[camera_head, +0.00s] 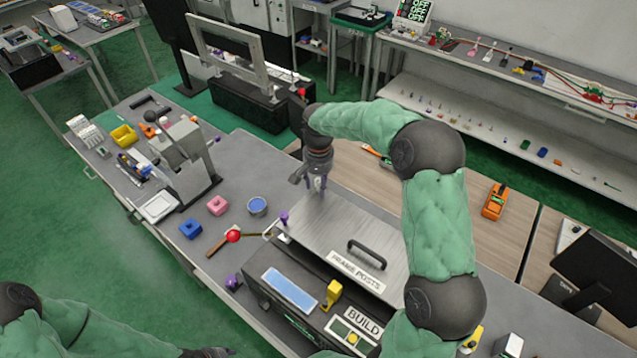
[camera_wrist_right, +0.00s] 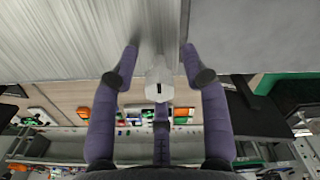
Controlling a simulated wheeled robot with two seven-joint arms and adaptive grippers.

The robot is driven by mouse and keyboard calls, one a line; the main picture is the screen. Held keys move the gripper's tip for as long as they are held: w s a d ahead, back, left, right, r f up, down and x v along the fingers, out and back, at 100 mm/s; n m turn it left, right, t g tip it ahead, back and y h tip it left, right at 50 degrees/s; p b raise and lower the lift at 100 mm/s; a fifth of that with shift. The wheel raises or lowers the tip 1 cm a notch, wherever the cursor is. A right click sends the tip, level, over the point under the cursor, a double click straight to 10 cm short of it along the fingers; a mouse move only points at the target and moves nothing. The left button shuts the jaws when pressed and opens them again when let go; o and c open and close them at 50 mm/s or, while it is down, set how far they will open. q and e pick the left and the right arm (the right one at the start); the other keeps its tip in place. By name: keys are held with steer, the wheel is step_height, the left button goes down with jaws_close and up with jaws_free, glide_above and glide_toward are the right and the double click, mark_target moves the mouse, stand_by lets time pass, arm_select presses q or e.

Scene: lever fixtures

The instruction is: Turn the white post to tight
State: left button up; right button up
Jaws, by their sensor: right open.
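The white post (camera_wrist_right: 158,80) shows in the right wrist view as a pale, rounded piece with a dark slot, against a grey metal surface. It appears between the spread purple fingers of my right gripper (camera_wrist_right: 160,85), with visible gaps on both sides. In the head view my right gripper (camera_head: 318,184) points down at the far left part of the metal panel (camera_head: 320,222), and I cannot make out the post there. My right gripper is open and empty. Only part of my left gripper (camera_head: 207,352) shows at the bottom edge, and its fingers are unclear.
A red-knobbed lever (camera_head: 233,236) and a purple knob (camera_head: 284,218) are to the left. A yellow piece (camera_head: 332,294) stands in front. A lever press (camera_head: 190,165) stands farther left.

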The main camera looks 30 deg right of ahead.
steer(key=shift+r, duration=0.1)
step_height(320, 180, up, 12)
stand_by(0.5)
stand_by(0.4)
